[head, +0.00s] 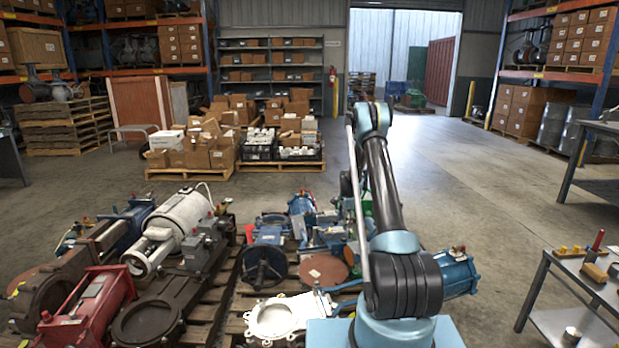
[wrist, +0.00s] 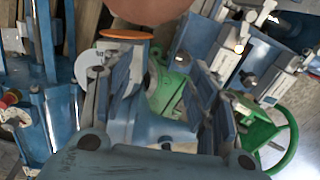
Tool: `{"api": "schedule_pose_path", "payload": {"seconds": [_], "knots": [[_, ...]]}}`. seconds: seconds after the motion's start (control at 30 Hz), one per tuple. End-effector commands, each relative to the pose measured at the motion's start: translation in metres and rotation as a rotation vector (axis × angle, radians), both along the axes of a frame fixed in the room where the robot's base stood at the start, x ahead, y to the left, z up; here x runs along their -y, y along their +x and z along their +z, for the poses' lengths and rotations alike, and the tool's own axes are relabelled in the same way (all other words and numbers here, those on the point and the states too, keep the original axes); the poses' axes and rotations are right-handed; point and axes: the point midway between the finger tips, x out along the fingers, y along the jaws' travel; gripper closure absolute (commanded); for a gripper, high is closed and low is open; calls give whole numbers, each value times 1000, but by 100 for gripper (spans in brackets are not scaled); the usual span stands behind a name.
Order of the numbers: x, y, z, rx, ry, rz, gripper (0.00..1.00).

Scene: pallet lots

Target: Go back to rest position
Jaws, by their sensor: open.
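My gripper (wrist: 160,92) is open in the wrist view, its two fingers apart. I see nothing held between them. Behind the fingers are a green valve part (wrist: 172,92), an orange disc (wrist: 127,34) and a brown round plate (wrist: 150,8). A green handwheel (wrist: 290,140) is to the right of the fingers. I cannot tell whether the fingers touch any part. In the head view my arm stands bent in front of the pallet, and its end is hidden behind the arm links.
Valves and actuators crowd the wooden pallets, including a white actuator (head: 172,229), a red cylinder (head: 88,309) and a blue cylinder (head: 457,272). A steel table (head: 598,290) with small parts stands at right. Carton pallets (head: 195,157) are farther back. The floor (head: 500,185) at right is clear.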

Motion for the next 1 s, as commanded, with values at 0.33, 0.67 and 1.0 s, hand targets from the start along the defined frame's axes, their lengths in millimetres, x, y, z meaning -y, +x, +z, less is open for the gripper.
{"api": "schedule_pose_path", "payload": {"seconds": [0.33, 0.67, 1.0], "knots": [[0, -33, 89, 11, -13, 119, 47], [1, -87, 179, 26, -29, 263, 47], [2, -158, 255, 39, -49, 411, 47]]}}
